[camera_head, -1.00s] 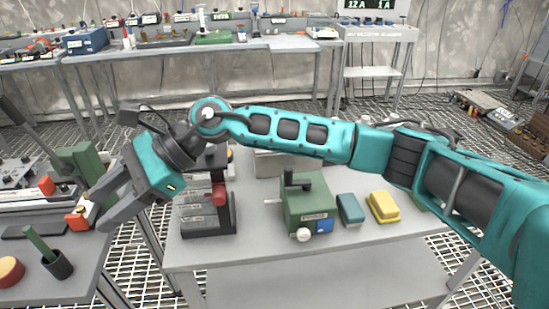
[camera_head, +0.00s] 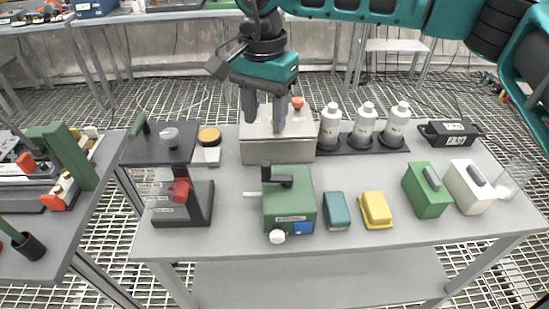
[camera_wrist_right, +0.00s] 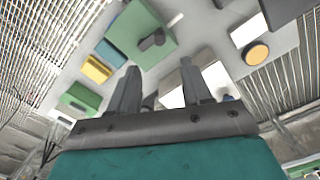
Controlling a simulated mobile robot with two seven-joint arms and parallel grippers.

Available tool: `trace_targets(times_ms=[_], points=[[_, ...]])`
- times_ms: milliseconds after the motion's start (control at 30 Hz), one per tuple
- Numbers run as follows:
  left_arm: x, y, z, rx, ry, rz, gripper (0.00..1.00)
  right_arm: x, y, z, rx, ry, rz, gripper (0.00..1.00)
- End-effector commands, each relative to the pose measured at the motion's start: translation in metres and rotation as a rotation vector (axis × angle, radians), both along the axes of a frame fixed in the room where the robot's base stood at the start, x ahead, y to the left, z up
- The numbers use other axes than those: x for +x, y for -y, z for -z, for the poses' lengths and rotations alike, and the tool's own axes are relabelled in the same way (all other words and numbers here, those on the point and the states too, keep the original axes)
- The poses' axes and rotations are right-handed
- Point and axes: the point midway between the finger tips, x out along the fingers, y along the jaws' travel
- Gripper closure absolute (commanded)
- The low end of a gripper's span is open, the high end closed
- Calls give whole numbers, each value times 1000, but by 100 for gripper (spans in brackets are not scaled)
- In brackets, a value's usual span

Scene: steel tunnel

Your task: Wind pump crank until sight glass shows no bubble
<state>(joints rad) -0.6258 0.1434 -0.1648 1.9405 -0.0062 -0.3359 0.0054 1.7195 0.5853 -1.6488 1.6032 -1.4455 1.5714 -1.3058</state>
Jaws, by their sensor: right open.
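A green box (camera_head: 289,205) stands on the middle table with a black crank handle (camera_head: 284,180) on its top. It has a white knob low on its front and a blue patch. The box also shows in the right wrist view (camera_wrist_right: 135,22), with its crank (camera_wrist_right: 152,39). My right gripper (camera_head: 265,125) points down with its fingers apart, behind the green box and in front of or over a grey box. It is open and empty, touching no part of the crank; the fingers also show in the right wrist view (camera_wrist_right: 160,67). I cannot make out a sight glass or bubble. My left gripper is not in view.
Left of the green box stands a dark stand (camera_head: 187,212) with a red knob. Behind is the grey box (camera_head: 278,150); white bottles (camera_head: 364,124) stand right of it. Teal (camera_head: 337,210) and yellow (camera_head: 375,209) blocks sit close right. The table's front strip is clear.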

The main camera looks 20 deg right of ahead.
Motion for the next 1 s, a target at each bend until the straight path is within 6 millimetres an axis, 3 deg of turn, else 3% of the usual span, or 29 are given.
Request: trace_targets(times_ms=[167,633,800,1000], points=[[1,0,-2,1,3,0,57,-1,2,16,-6,-4,0,51],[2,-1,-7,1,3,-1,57,-1,1,107,-3,-4,-1,51],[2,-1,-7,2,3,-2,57,0,1,123,-3,-2,-1,51],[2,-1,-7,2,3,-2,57,0,0,128,-2,-1,-1,51]])
